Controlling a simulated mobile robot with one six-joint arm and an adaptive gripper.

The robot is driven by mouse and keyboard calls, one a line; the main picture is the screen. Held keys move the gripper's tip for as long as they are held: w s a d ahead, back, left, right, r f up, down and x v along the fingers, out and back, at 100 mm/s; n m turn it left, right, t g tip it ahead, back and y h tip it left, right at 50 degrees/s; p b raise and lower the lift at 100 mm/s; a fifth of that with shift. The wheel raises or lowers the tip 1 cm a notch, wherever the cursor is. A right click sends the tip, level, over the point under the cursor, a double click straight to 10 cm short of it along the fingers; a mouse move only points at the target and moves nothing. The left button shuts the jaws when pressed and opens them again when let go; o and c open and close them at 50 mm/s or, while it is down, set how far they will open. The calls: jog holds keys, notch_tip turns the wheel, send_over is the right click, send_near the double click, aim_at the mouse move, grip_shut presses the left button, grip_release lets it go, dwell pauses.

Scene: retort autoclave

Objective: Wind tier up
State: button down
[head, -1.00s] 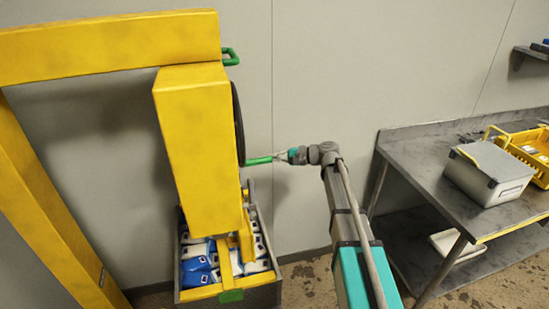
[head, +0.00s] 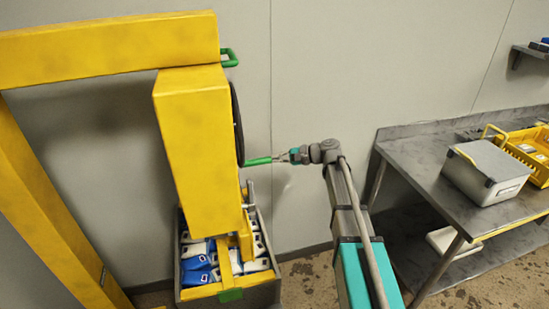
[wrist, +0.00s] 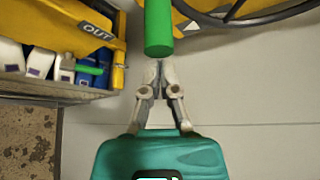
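The yellow hoist column (head: 194,150) has a dark handwheel (head: 237,122) on its right side, seen nearly edge-on. A green crank grip (head: 258,161) sticks out to the right from the wheel. The grip also shows in the wrist view (wrist: 158,28), end toward me. My gripper (head: 277,158) is at the free end of this grip. Below the column, a yellow hanger (head: 238,258) stands in a grey crate (head: 258,293) of white and blue packs.
A steel table (head: 408,150) stands at the right, with a grey lidded box (head: 487,170) and a yellow basket (head: 527,147) on it. A yellow overhead beam (head: 110,48) and post run at the left. A green handle (head: 230,58) sits above the wheel. Bare wall lies behind my gripper.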

jog(key=s+d+r+m+g+h+p, duration=0.1)
jog(key=s+d+r+m+g+p, duration=0.1)
jog(key=s+r+p, duration=0.5)
jog(key=shift+s+r+m+g+h+p, duration=0.3)
jog(key=shift+s+m+p, duration=0.15)
jog(key=shift+p, duration=1.1)
jog(key=shift+f, duration=0.15)
jog(key=shift+w+f+b, duration=0.7)
jog(key=shift+f+b, duration=1.2)
jog(key=shift+b, duration=0.25)
jog(key=w+p+v, duration=0.1)
jog(key=p+v, duration=0.4)
jog(key=v, duration=0.5)
jog(key=shift+w+r, duration=0.15)
jog(key=shift+r, duration=0.3)
